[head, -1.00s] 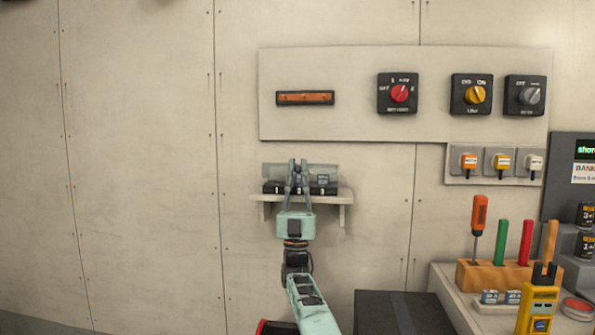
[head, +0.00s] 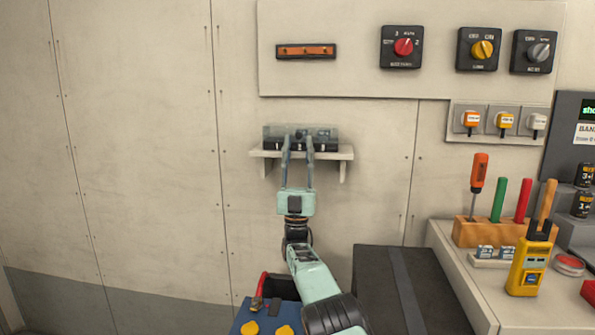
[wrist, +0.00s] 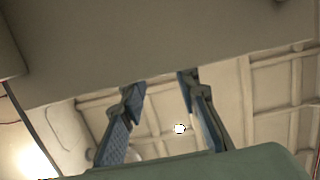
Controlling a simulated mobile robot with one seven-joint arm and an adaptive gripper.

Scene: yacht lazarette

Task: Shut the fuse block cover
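The fuse block (head: 325,146) is a dark unit on a small pale shelf (head: 345,154) on the wall, in the head view. Its cover (head: 273,130) is a clear, smoky panel showing above and over the block. I cannot tell its exact tilt or whether it touches the block. My gripper (head: 297,138) is in front of the block, its two fingers apart and its tips overlapping the cover in the picture. The wrist view shows the fingers (wrist: 161,84) spread with nothing between them; the block cannot be made out there.
A wall panel (head: 365,75) with rotary switches is above the shelf. Several small plugs (head: 503,121) are to its right. A bench (head: 448,258) at right holds a tool rack (head: 478,232) and a yellow meter (head: 529,265). The wall left of the shelf is bare.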

